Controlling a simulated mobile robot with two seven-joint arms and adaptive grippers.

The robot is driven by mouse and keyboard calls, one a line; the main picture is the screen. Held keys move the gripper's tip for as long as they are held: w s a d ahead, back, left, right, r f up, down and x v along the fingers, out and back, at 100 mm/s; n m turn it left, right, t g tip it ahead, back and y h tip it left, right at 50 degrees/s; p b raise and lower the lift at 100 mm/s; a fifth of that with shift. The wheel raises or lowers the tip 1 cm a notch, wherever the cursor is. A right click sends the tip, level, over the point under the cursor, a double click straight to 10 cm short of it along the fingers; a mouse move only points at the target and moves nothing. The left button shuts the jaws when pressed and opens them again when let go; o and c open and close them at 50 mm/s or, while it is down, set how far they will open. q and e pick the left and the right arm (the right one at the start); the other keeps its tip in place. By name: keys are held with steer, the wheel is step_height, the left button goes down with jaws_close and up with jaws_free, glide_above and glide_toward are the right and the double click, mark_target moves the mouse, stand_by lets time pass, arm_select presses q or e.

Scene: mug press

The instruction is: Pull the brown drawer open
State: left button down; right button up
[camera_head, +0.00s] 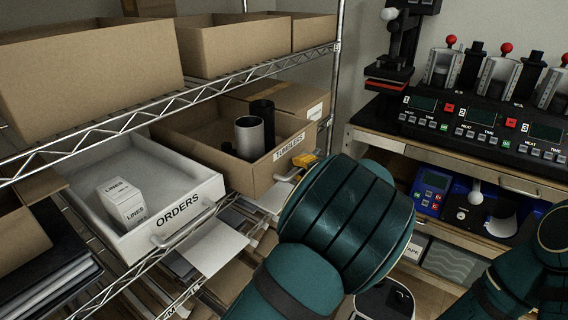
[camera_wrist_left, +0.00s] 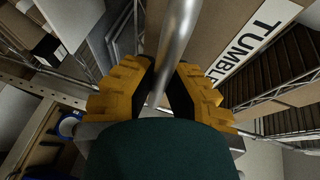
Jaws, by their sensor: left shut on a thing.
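The brown drawer (camera_head: 245,167), labelled TUMBLERS, sits on the wire shelf in the head view, with a grey and a black tumbler inside. Its front and label also show in the left wrist view (camera_wrist_left: 230,50). My left gripper (camera_head: 304,162) is at the drawer's front right, mostly hidden behind my teal arm; only a bit of yellow finger shows. In the left wrist view, my yellow fingers (camera_wrist_left: 163,80) are shut on the drawer's metal handle (camera_wrist_left: 178,38), one on each side of the bar. My right gripper is out of view; part of that arm shows at lower right.
Cardboard boxes (camera_head: 235,45) stand on the shelf above. A bench with mug presses (camera_head: 480,110) and a blue device (camera_head: 430,191) is at right.

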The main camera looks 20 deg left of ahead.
arm_select(q)
steer(key=s+d, duration=0.3)
steer(key=d, duration=0.5)
steer(key=s+d, duration=0.3)
steer(key=d, duration=0.5)
steer(key=c, duration=1)
jaws_free()
steer(key=shift+w, duration=0.1)
steer(key=shift+r, duration=0.1)
step_height(320, 180, up, 10)
steer(key=shift+f, duration=0.1)
steer(key=shift+d, duration=0.1)
